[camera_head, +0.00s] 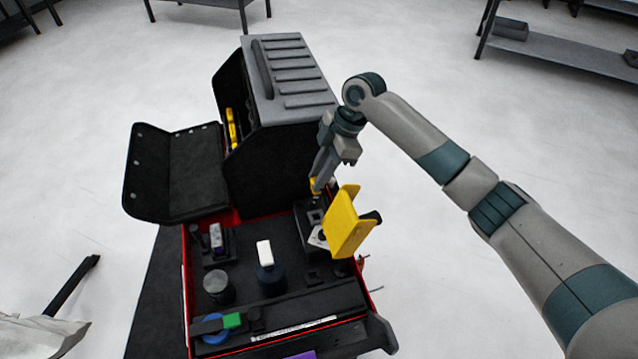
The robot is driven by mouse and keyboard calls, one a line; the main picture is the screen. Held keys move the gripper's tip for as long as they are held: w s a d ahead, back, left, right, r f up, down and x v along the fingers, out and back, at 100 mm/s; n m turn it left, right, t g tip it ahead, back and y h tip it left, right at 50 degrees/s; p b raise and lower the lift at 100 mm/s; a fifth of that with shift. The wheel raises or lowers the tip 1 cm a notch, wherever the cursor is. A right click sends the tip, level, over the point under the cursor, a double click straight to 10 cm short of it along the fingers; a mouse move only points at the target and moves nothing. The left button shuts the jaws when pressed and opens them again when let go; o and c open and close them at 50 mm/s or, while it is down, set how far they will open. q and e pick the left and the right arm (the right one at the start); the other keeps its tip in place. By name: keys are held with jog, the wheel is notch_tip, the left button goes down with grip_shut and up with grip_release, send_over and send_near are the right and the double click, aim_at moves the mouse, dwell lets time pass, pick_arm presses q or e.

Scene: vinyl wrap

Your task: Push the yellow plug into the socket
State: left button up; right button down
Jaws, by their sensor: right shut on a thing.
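My right gripper (322,176) points down over the right side of the red-edged tool cart (184,290). It is shut on a small yellow piece, which looks like the yellow plug (314,186); the fingers hide part of it. Just below the plug is a dark block (312,214), which may be the socket; its opening is too small to make out. I cannot tell whether the plug touches it. My left gripper is not in view.
A large yellow bracket (346,224) stands close to the right of the gripper. The tall black case with a grey ribbed lid (292,72) rises behind. A white-capped bottle (266,272), a grey cup (218,286) and a blue tape roll (212,328) stand nearer the front.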

jog(key=shift+f+b, duration=0.35)
jog(key=shift+f, duration=1)
jog(key=shift+f, duration=0.2)
jog(key=shift+f+b, duration=2.5)
jog(key=shift+f, duration=0.75)
jog(key=shift+s, duration=0.1)
jog(key=shift+f, duration=0.9)
dwell(0.6)
